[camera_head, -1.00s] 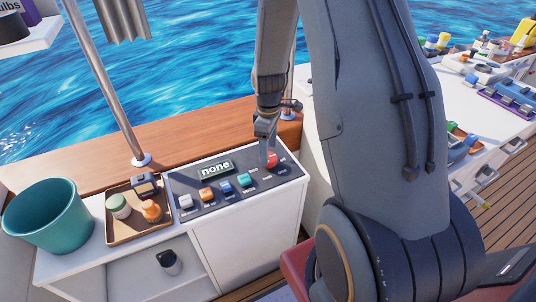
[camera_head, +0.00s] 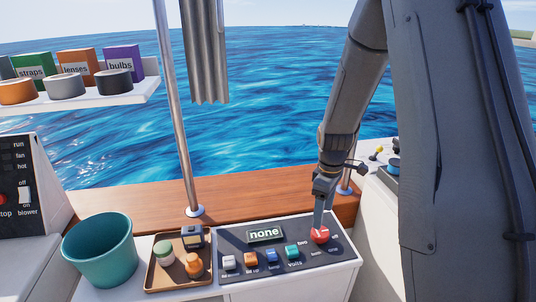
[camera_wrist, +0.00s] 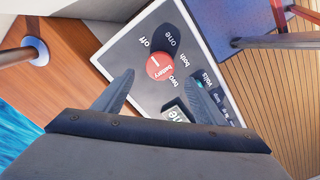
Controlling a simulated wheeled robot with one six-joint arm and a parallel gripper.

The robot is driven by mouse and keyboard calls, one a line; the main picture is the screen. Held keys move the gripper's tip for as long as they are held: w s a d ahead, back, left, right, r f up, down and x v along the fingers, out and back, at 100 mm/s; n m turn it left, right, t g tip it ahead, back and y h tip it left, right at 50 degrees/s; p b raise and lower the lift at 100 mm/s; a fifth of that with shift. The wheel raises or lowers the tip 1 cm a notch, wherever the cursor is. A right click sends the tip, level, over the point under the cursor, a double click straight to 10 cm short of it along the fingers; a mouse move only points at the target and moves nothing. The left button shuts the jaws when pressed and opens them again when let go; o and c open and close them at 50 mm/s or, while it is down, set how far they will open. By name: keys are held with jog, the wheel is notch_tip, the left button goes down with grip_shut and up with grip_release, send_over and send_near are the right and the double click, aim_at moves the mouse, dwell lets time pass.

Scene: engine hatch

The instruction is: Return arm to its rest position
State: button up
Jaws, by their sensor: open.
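My gripper (camera_head: 318,222) is at the right end of the dark switch panel (camera_head: 222,243), just by the red battery knob (camera_head: 320,236). In the wrist view, my gripper (camera_wrist: 160,92) is open, its two fingers apart and nothing between them. The red knob (camera_wrist: 160,67) shows beyond the fingertips, with "off", "one", "both" and "two" printed around it. Whether a fingertip touches it I cannot tell. The panel's small display (camera_head: 265,234) reads "none".
A teal bucket (camera_head: 100,256) and a brown tray (camera_head: 158,286) of small items stand left of the panel. A metal pole (camera_head: 176,110) rises behind them. A shelf of labelled boxes (camera_head: 130,90) hangs upper left. A blower panel (camera_head: 27,190) stands at far left.

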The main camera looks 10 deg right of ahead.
jog(key=s+a+r+m, duration=0.4)
jog(key=s+a, duration=0.1)
jog(key=s, duration=0.2)
jog(key=s+a+r+m+t, duration=0.1)
jog(key=s+a+r+m, duration=0.4)
jog(key=s, duration=0.3)
jog(key=shift+s+a, duration=0.3)
jog(key=shift+a, duration=0.15)
jog(key=shift+r, duration=0.15)
